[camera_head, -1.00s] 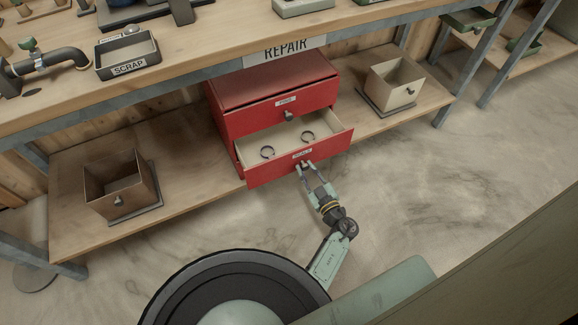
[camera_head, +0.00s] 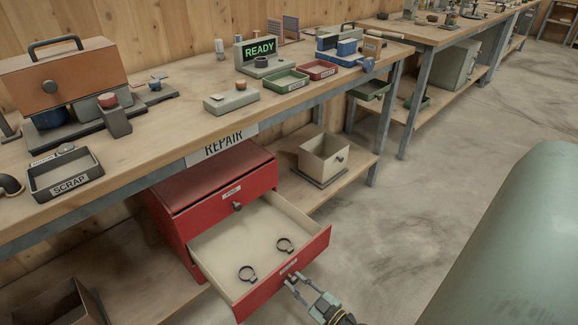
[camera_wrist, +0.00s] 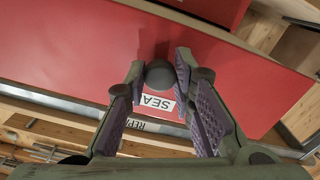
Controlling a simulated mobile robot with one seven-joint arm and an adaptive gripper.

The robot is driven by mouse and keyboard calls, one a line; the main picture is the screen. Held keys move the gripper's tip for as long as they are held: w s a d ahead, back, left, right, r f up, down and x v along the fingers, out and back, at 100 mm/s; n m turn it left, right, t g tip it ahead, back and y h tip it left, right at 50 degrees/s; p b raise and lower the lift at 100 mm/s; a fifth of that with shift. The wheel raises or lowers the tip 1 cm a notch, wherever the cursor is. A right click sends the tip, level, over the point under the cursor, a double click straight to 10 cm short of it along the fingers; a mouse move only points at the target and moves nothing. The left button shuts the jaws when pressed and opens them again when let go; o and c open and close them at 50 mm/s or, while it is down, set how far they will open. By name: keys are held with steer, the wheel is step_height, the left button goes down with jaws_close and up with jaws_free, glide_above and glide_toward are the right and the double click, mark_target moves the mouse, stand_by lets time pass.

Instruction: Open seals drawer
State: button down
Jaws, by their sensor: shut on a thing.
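The lower red drawer (camera_head: 300,272) of the red cabinet (camera_head: 217,204) stands well out. In the wrist view the knob (camera_wrist: 160,74) sits between the fingertips of my gripper (camera_wrist: 158,82), and a white label (camera_wrist: 158,103) reading "SEA" is partly hidden behind the fingers. The upper drawer with its own knob (camera_head: 237,206) is closed.
The cabinet stands on a low wooden shelf under the workbench (camera_head: 150,150), below a REPAIR sign (camera_head: 222,144). A cream bin (camera_head: 322,160) stands right of it, and a brown bin (camera_head: 60,305) left. Open concrete floor (camera_head: 400,210) lies in front and to the right.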

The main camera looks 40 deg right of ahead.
steer(key=shift+s, duration=0.4)
steer(key=c, duration=1.3)
jaws_free()
steer(key=shift+c, duration=0.2)
step_height(320, 180, up, 10)
